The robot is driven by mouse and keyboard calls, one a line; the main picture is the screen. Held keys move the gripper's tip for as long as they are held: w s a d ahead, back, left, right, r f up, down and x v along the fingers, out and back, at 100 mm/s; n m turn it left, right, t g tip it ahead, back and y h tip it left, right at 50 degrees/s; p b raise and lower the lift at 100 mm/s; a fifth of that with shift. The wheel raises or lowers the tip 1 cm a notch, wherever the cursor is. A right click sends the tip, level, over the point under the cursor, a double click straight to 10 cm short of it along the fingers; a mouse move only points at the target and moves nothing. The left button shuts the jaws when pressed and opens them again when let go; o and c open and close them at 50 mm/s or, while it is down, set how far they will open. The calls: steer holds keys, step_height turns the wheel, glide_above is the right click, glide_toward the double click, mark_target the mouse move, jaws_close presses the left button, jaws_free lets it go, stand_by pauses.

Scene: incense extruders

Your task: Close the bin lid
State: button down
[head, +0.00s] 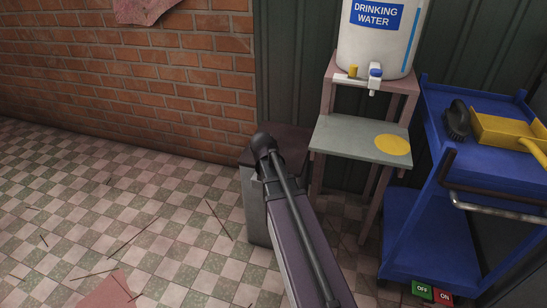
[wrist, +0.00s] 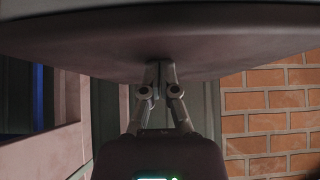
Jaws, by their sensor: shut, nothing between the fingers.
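The bin (head: 255,205) is a grey box standing on the floor by the wall, partly hidden behind my arm in the head view. Its dark maroon lid (head: 292,140) looks roughly level on top; whether it is fully seated I cannot tell. In the wrist view a broad, dark, curved surface, apparently the lid (wrist: 230,45), fills the upper part. My gripper (wrist: 158,66) is shut and empty, its fingertips at or very close to that surface; contact is not clear. In the head view the fingers are hidden by my arm.
A stand (head: 345,140) with a water dispenser (head: 378,45) is right of the bin. A blue cart (head: 415,225) with a yellow dustpan (head: 500,130) and brush (head: 456,120) stands farther right. A brick wall (head: 130,75) is behind left. The left floor is mostly open, with some litter.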

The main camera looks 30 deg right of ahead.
steer(key=shift+s+a+f, duration=0.15)
steer(key=shift+s+f, duration=0.15)
steer(key=shift+f, duration=0.05)
steer(key=shift+r, duration=0.1)
steer(key=r+p, duration=0.5)
steer(key=shift+w, duration=0.25)
steer(key=s+a+r+p, duration=0.2)
steer(key=s+a, duration=0.4)
steer(key=s, duration=0.1)
steer(key=shift+a, duration=0.25)
stand_by(0.5)
